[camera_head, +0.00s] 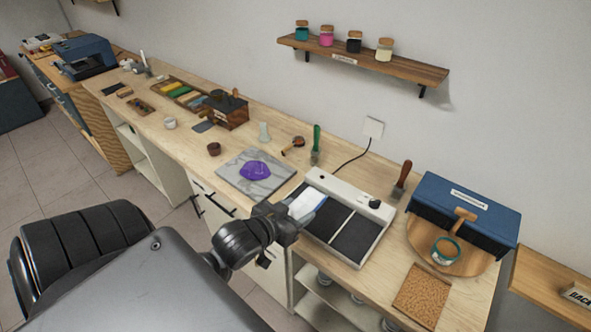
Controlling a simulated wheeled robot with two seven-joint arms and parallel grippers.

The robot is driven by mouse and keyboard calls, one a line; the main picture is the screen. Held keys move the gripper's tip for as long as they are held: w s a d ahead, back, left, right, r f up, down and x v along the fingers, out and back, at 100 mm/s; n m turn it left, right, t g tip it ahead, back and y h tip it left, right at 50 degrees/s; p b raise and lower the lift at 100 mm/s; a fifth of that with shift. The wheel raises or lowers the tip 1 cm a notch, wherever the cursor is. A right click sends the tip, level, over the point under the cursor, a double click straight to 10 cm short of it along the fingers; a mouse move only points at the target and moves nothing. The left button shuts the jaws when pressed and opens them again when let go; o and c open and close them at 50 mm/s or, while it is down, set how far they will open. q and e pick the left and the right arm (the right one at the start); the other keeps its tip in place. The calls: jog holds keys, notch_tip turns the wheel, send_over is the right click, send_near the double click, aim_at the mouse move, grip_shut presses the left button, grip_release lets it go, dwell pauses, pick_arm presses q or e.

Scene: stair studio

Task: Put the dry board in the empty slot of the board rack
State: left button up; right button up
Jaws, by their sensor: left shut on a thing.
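My left gripper (287,214) is over the near left edge of the white appliance. It is shut on a small flat piece, white with a blue edge (307,203), probably the dry board. The gripper partly hides this piece, and it lies over the appliance's left end; I cannot tell whether it touches the surface. A label that seems to read "RACK" (578,293) stands on a wooden surface at the right edge. The rack itself and its empty slot cannot be made out. My right gripper is not in view.
The white appliance (372,202) has dark panels, a knob and a cable. A grey slab with a purple piece (255,170) lies left of it. Right of it are a blue box (465,205), a round wooden board (420,240) and a cork mat (422,297). Jars line the wall shelf (400,70).

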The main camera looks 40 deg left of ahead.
pick_arm(q)
jog(key=shift+s+d+r+p, duration=0.25)
jog(key=shift+s+p, duration=0.05)
jog(key=shift+s, duration=0.1)
jog(key=shift+w, duration=0.15)
jog(key=w+d+r+b, duration=0.4)
jog(key=w+b, duration=0.1)
jog(key=w, duration=0.2)
jog(key=w+d+r+b, duration=0.4)
jog(key=w+r+b, duration=0.1)
jog(key=w, duration=0.3)
jog(key=shift+w+r, duration=0.15)
jog(key=shift+r, duration=0.15)
jog(key=shift+d, duration=0.1)
